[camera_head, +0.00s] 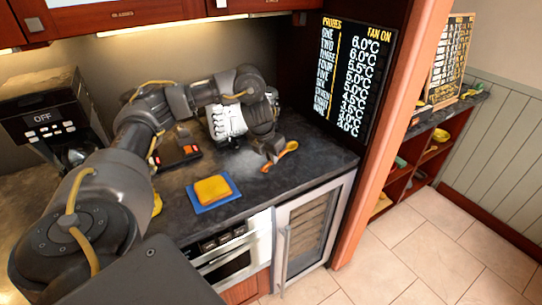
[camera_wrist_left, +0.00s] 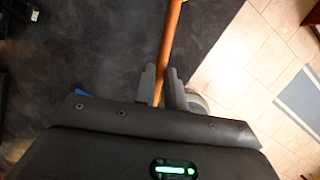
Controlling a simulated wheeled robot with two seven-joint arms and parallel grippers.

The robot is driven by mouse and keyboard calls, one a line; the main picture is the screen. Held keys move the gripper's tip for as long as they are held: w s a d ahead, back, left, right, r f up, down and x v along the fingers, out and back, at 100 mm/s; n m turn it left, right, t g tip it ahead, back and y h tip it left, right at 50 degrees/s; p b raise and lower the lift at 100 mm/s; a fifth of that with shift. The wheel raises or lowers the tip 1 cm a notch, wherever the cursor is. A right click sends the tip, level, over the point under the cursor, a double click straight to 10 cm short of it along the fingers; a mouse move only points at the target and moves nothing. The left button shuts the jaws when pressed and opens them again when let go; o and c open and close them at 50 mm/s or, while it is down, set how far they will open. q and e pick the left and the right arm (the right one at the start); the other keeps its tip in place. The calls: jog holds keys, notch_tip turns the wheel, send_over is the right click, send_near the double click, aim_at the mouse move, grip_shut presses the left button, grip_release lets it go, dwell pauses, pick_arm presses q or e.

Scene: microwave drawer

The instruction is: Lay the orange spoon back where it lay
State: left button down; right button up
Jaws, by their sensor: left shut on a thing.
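The orange spoon (camera_head: 281,156) is at the right part of the dark counter in the head view. My left gripper (camera_head: 271,158) is at the spoon, and its fingers hide part of it. In the left wrist view the spoon's long handle (camera_wrist_left: 170,42) runs up from between the two fingers of my left gripper (camera_wrist_left: 166,88), which are shut on it. The far end of the spoon is cut off at the top of that view. I cannot tell whether the spoon touches the counter. My right gripper is in neither view.
A yellow-orange block on a blue mat (camera_head: 211,205) lies on the counter (camera_head: 315,155), left of the spoon. A coffee machine (camera_head: 50,115) stands at the left. A temperature board (camera_head: 355,75) is at the right, above a glass-fronted cooler (camera_head: 307,228).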

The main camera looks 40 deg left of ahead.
pick_arm(q)
jog(key=shift+r, duration=0.15)
jog(key=shift+f+b, duration=1.8)
jog(key=shift+f, duration=1.55)
jog(key=c, duration=1.4)
grip_release()
jog(key=p+v, duration=0.3)
jog(key=v, duration=0.7)
jog(key=shift+r, duration=0.4)
jog(key=shift+s, duration=0.1)
jog(key=shift+d+f, duration=0.1)
